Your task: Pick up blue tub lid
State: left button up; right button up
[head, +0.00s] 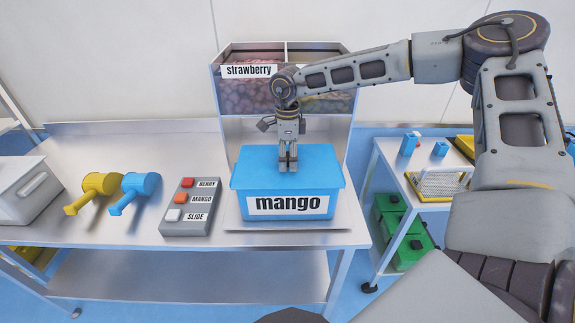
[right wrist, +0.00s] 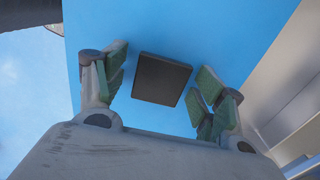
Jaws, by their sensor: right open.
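The blue lid (head: 315,163) sits flat on the blue tub (head: 246,206), which has a white "mango" label on its front. My right gripper (head: 288,168) points straight down over the middle of the lid. In the right wrist view my right gripper (right wrist: 165,88) is open, with its green-padded fingers on either side of a dark square knob (right wrist: 161,79) on the blue lid (right wrist: 195,35). The fingers stand apart from the knob. The head view hides the knob behind the gripper. My left gripper is not in view.
A grey box with red and orange buttons (head: 190,207) stands left of the tub. Blue (head: 141,184) and yellow (head: 102,183) scoop-like tools lie further left. A dispenser labelled "strawberry" (head: 229,89) rises behind. A cart (head: 420,196) stands at right.

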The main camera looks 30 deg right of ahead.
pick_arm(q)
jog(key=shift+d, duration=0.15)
pick_arm(e)
jog(key=shift+c, duration=0.2)
jog(key=c, duration=1.2)
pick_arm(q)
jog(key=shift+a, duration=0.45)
pick_arm(e)
jog(key=shift+o, duration=0.2)
jog(key=shift+r, duration=0.15)
jog(key=shift+r, duration=0.7)
notch_tip(320, 180, up, 7)
jog(key=shift+r+b, duration=0.1)
jog(key=shift+b, duration=0.5)
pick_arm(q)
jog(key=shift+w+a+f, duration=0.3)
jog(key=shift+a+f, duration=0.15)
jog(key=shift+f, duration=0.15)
pick_arm(e)
jog(key=shift+r, duration=0.6)
